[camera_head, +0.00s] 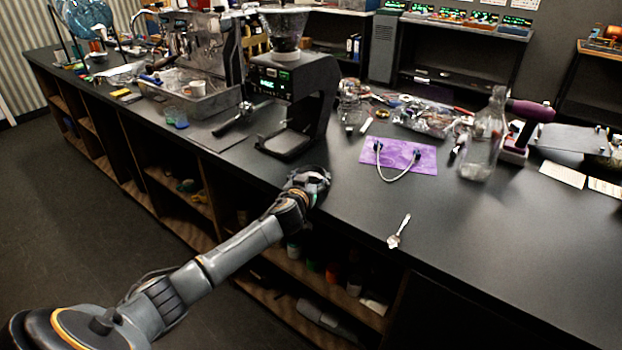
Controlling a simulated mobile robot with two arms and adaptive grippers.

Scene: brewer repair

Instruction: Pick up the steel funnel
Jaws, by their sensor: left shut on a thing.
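My left arm reaches in from the lower left, and my left gripper (310,181) is at the front edge of the dark counter, just below the black grinder. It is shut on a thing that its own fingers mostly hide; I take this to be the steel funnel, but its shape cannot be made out. No other steel funnel can be made out on the counter. My right gripper is not in view.
The black grinder (292,100) stands just behind my left gripper. A purple mat (420,160) with a looped hose, a glass bottle (482,145) and a small spoon (399,232) are to the right. The counter's front right is clear.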

